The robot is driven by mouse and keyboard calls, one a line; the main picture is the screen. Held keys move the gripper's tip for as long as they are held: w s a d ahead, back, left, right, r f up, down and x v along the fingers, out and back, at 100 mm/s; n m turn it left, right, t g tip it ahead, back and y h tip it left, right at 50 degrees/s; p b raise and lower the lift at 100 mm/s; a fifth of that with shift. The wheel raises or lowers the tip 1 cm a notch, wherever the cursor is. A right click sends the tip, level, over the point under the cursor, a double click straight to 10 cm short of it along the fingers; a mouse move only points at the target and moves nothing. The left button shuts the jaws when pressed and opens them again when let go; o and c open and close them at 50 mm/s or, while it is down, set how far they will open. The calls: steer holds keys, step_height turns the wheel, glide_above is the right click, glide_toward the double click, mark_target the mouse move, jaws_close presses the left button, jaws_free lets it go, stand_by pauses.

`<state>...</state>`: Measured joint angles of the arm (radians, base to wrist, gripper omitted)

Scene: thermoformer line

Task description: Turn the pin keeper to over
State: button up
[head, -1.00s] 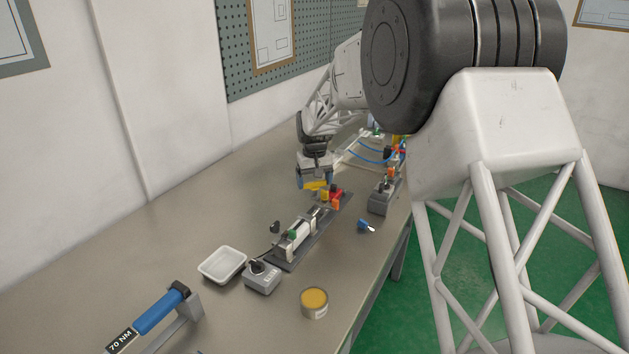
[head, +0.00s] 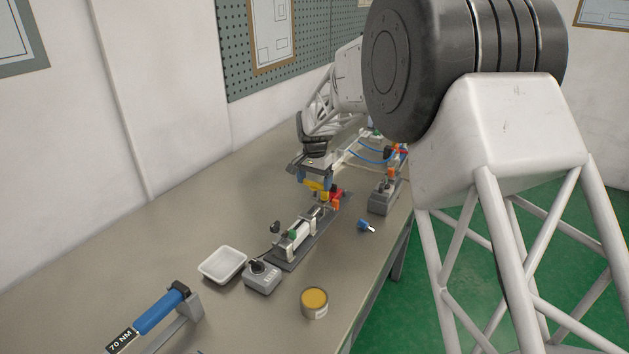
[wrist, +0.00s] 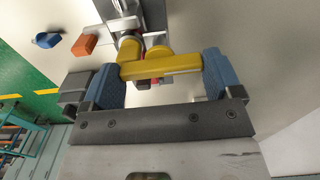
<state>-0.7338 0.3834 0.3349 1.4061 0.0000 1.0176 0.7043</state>
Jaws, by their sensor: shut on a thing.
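The yellow pin keeper (wrist: 160,66), an L-shaped lever, lies between the blue fingers of my gripper (wrist: 163,78) in the wrist view. My gripper is shut on it, with one finger at each end of its long arm. In the head view my gripper (head: 314,184) is low over the far end of the dark fixture rail (head: 293,258), and the keeper is partly hidden under it. A red part (head: 337,193) sits beside the keeper on the fixture. The keeper's pivot is mostly hidden in both views.
A white tray (head: 222,265), a grey box (head: 262,278) and a yellow-topped can (head: 314,303) stand nearer.

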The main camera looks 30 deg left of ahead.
mark_target(315, 182)
stand_by(0.3)
steer(key=o, duration=0.7)
steer(key=shift+o, duration=0.2)
steer(key=shift+r, duration=3.95)
steer(key=shift+d, duration=0.1)
